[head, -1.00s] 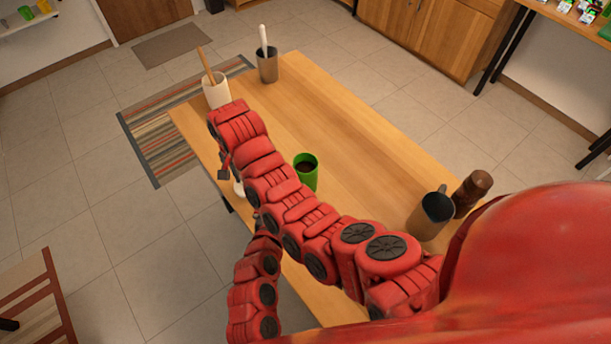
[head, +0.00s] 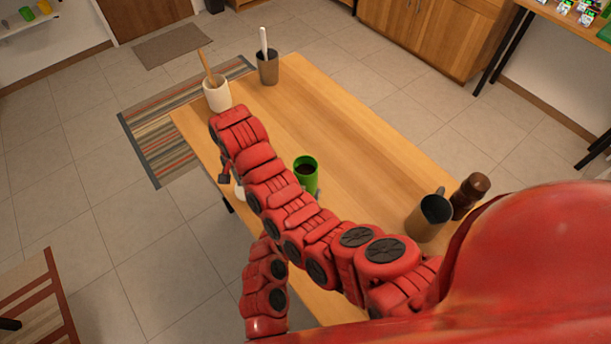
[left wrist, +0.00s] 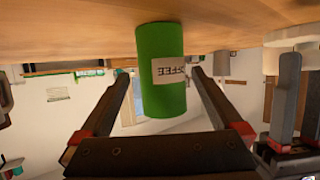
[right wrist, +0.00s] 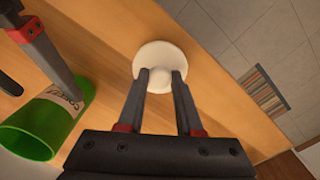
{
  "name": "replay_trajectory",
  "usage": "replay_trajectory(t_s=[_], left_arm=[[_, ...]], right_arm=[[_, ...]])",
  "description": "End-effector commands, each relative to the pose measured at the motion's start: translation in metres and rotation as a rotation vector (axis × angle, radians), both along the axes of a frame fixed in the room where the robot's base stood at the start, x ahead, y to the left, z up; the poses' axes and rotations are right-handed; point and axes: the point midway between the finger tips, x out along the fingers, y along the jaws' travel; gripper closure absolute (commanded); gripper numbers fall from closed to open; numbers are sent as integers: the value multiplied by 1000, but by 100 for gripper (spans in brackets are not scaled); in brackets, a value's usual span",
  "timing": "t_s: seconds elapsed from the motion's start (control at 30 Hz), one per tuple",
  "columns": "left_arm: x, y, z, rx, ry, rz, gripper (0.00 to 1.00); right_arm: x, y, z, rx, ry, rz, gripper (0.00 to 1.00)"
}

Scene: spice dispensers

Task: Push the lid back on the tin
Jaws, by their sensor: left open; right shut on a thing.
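The green tin (head: 307,172) stands upright and open on the wooden table in the head view, with dark contents inside. Its coffee label faces the left wrist camera, where the tin (left wrist: 162,70) appears upside down. My left gripper (left wrist: 161,76) is open, with its fingers on either side of the tin. My right gripper (right wrist: 161,80) is shut on the knob of the round white lid (right wrist: 161,55), beside the tin and apart from it. In the head view the lid (head: 238,190) is partly hidden by my right arm.
A white crock (head: 217,96) and a grey cup (head: 267,70) with utensils stand at the far end of the table (head: 340,120). A dark jug (head: 429,215) and a brown mill (head: 470,194) stand at the right. The middle of the table is clear.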

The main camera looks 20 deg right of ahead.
Motion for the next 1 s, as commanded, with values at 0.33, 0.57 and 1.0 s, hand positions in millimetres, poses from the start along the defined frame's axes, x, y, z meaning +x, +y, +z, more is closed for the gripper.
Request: replay_trajectory(t_s=[0.33, 0.57, 1.0], left_arm=[[7, -4, -4, 1, 1, 1, 0], [10, -6, -4, 1, -1, 1, 0], [43, -28, -22, 3, 1, -1, 0]], right_arm=[[0, 0, 2, 0, 0, 0, 100], [0, 0, 5, 0, 0, 0, 100], [0, 0, 24, 0, 0, 0, 100]])
